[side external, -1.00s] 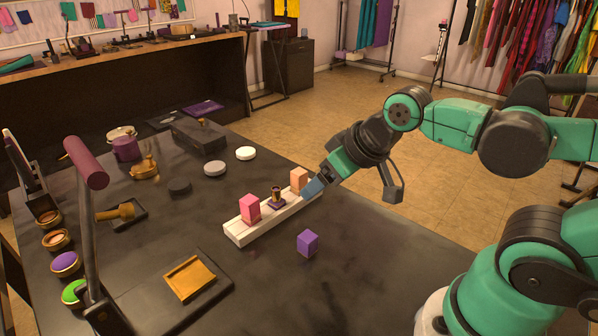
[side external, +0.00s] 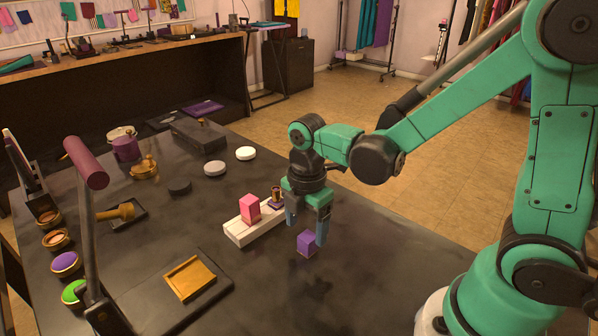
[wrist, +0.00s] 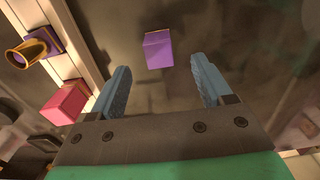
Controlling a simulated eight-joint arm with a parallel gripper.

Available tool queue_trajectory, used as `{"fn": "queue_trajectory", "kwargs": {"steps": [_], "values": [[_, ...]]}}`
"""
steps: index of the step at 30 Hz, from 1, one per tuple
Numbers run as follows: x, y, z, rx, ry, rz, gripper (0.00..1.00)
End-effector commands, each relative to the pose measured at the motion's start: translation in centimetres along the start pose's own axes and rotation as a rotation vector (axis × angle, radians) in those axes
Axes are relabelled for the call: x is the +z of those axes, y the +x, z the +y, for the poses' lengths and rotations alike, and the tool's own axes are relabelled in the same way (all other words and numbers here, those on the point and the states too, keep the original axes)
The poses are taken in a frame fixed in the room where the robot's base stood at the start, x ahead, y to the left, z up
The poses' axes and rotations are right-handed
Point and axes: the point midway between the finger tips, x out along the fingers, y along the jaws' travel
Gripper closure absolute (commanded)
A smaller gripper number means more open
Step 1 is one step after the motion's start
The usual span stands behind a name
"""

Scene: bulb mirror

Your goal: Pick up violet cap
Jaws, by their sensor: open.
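The violet cap (side external: 306,244), a small upright block, stands on the dark tabletop in front of the white rail. In the wrist view the violet cap (wrist: 158,50) shows near the top middle, between the lines of the two blue fingers and past their tips. My gripper (side external: 306,230) points down over the cap, its fingers open and empty; one finger partly overlaps the cap's right side in the side view. In the wrist view my gripper (wrist: 160,68) is spread wide. Whether a finger touches the cap I cannot tell.
The white rail (side external: 241,234) close behind bears a pink block (side external: 249,208) and a small brass cup (side external: 276,193) on a violet base. A dark board with an ochre tray (side external: 190,278) lies front left. Table front of the cap is clear.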

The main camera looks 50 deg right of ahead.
Motion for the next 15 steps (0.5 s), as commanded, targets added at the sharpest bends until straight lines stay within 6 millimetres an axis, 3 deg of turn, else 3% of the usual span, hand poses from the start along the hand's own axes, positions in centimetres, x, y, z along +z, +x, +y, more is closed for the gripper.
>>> {"fn": "queue_trajectory", "kwargs": {"steps": [9, 15], "values": [[0.0, 3.4, 0.0, 0.002, 0.003, 0.000, 0.28], [0.0, 4.2, 0.0, 0.003, 0.004, 0.000, 0.28]]}}
